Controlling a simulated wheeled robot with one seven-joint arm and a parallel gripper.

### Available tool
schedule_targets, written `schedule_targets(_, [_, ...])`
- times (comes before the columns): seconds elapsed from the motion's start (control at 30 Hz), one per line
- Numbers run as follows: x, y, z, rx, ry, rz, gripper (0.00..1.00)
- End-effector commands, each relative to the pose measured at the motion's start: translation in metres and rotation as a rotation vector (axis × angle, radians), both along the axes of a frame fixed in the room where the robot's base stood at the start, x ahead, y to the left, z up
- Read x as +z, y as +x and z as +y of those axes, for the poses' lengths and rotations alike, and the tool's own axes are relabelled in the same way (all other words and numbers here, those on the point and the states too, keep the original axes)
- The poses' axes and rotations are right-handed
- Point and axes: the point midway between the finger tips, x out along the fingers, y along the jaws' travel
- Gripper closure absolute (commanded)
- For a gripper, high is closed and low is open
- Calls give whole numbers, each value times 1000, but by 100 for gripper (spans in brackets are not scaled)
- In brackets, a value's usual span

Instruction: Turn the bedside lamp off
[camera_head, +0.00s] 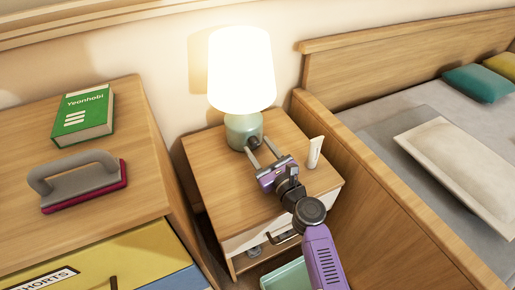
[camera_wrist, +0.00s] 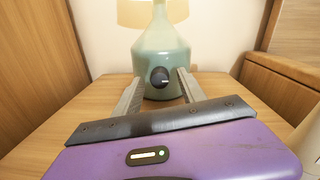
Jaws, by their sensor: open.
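The bedside lamp (camera_head: 241,75) stands on the nightstand (camera_head: 208,165) with its white shade glowing. Its pale green base (camera_wrist: 161,52) fills the upper middle of the wrist view. A dark round knob (camera_wrist: 159,77) sits on the front of the base; it also shows in the head view (camera_head: 253,142). My gripper (camera_wrist: 157,80) is open, with one finger on each side of the knob. The fingertips are close to the base; whether they touch the knob or base I cannot tell.
A white tube (camera_head: 315,152) stands on the nightstand right of my gripper. The bed's wooden side (camera_head: 360,185) rises at the right. A dresser at the left holds a green book (camera_head: 83,114) and a grey-handled brush (camera_head: 80,180). A drawer (camera_head: 255,235) is below the nightstand top.

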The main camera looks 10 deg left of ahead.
Motion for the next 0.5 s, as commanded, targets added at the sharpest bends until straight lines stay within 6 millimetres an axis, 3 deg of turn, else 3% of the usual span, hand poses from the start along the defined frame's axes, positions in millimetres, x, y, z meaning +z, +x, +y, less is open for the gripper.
schedule_targets(0.43, [0,11,8,-1,-1,-1,52])
schedule_targets(0.5, [0,11,8,-1,-1,-1,62])
